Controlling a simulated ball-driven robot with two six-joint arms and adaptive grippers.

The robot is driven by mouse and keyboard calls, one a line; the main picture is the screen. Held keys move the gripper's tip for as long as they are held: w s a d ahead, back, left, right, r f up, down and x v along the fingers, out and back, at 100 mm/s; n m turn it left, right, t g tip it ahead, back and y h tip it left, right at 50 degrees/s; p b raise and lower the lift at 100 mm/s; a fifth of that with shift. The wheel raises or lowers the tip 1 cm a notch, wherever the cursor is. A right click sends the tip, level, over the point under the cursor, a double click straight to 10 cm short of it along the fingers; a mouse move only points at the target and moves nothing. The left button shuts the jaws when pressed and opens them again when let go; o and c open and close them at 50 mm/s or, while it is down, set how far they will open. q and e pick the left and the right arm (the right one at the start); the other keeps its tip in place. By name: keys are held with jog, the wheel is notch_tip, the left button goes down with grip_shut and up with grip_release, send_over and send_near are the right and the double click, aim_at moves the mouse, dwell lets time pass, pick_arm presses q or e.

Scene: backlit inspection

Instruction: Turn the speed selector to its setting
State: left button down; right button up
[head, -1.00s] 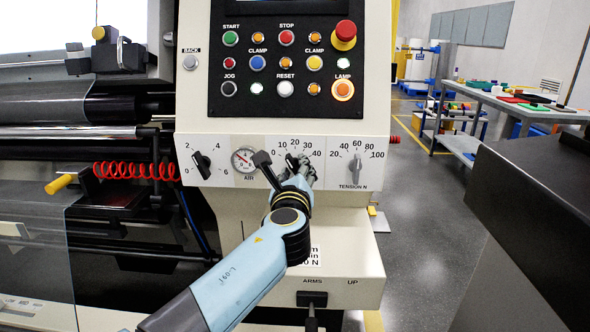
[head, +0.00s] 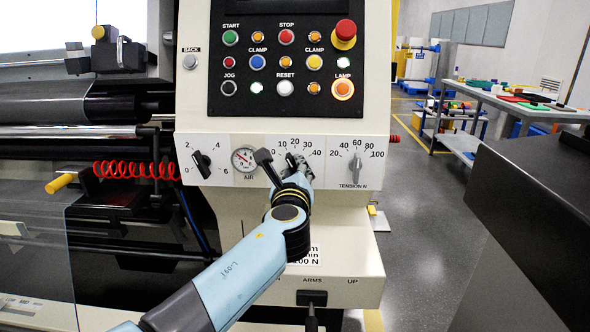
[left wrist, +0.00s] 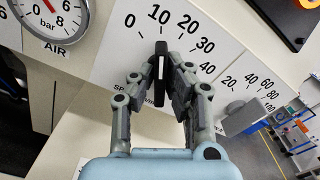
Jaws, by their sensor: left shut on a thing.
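The speed selector is a black knob with a white pointer line, and in the left wrist view the knob (left wrist: 161,72) stands between my fingers with its pointer near the 10 mark. Its printed scale (left wrist: 170,28) runs from 0 to 40. My left gripper (left wrist: 167,85) is shut on the knob, one finger on each side. In the head view my left gripper (head: 298,166) reaches up to the panel (head: 225,141) from below and covers most of the selector. My right gripper is not in view.
A pressure gauge (head: 244,160) and another black knob (head: 201,164) are left of the selector. A grey tension knob (head: 355,166) is close on the right. Buttons and a red emergency stop (head: 344,32) sit above.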

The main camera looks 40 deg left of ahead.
pick_arm(q)
jog(key=m+p, duration=0.1)
jog(key=m, duration=0.1)
jog(key=shift+r+m+p, duration=0.1)
jog(key=shift+m+p, duration=0.2)
jog(key=shift+m, duration=0.1)
jog(key=shift+m+p, duration=0.7)
jog(key=shift+m, duration=0.7)
jog(key=c, duration=1.4)
grip_release()
